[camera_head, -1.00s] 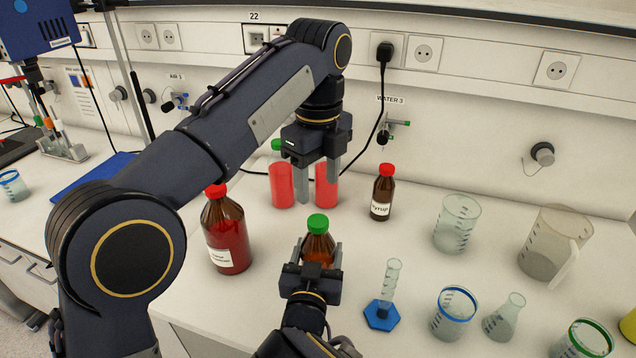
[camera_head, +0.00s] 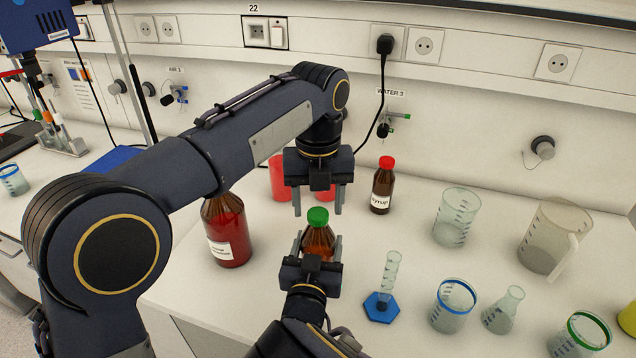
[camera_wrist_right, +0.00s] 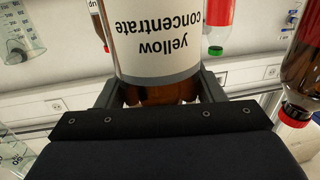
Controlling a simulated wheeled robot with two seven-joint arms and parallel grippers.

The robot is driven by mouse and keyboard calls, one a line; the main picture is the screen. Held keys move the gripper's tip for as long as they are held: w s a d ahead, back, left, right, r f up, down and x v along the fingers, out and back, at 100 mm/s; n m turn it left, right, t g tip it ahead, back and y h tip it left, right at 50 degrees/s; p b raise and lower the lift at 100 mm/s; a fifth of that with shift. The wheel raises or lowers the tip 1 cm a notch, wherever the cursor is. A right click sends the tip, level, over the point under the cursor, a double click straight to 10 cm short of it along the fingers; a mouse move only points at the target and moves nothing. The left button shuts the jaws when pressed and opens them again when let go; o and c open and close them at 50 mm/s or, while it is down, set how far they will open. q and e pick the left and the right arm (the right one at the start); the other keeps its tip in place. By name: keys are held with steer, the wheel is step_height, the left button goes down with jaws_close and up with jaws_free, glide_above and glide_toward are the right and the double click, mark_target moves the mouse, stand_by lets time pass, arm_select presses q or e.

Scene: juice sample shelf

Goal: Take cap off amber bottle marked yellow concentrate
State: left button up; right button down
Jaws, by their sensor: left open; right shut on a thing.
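The amber bottle (camera_head: 318,240) with a green cap (camera_head: 318,217) stands upright in the middle of the bench. Its label reads "yellow concentrate" upside down in the right wrist view (camera_wrist_right: 160,35). My right gripper (camera_head: 311,258) is shut on the bottle's body from the front; the wrist view shows a finger on each side of it. My left gripper (camera_head: 317,212) points down with its fingers apart, just above and around the green cap in the head view. I cannot tell its exact depth relative to the cap. The cap is on the bottle.
A large red-capped brown bottle (camera_head: 228,232) stands to the left. Red cylinders (camera_head: 280,178) are behind, partly hidden by my left arm. The syrup bottle (camera_head: 382,186) is back right. A graduated cylinder (camera_head: 391,275), beakers (camera_head: 453,306) and a flask (camera_head: 504,311) fill the right side.

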arm_select(q)
steer(key=shift+f, duration=0.65)
